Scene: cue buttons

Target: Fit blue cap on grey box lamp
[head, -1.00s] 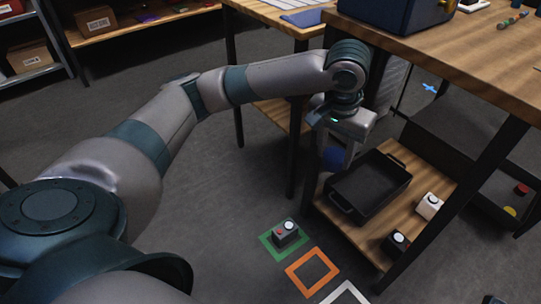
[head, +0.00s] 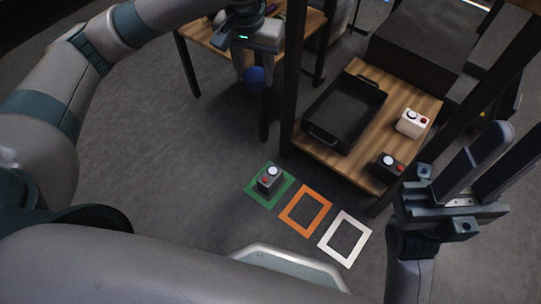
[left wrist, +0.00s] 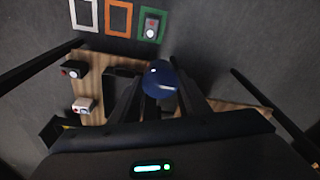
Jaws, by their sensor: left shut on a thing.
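The blue cap (head: 255,79) hangs between the fingertips of my left gripper (head: 256,68), which is shut on it. In the left wrist view the cap (left wrist: 160,80) shows as a round blue shape between the two fingers. The grey box (head: 269,182) stands upright on the floor inside the green square, with a white round lamp (head: 272,171) and a red button on top. My left gripper is well above the floor and apart from the box. My right gripper (head: 515,145) is at the right edge, empty, its fingers apart.
An orange square (head: 287,223) and a white square (head: 323,246) lie empty beside the green one (head: 251,191). A low wooden shelf (head: 343,164) holds a black tray (head: 318,132), a white box (head: 405,126) and a dark box (head: 382,173). Table legs stand near my left gripper.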

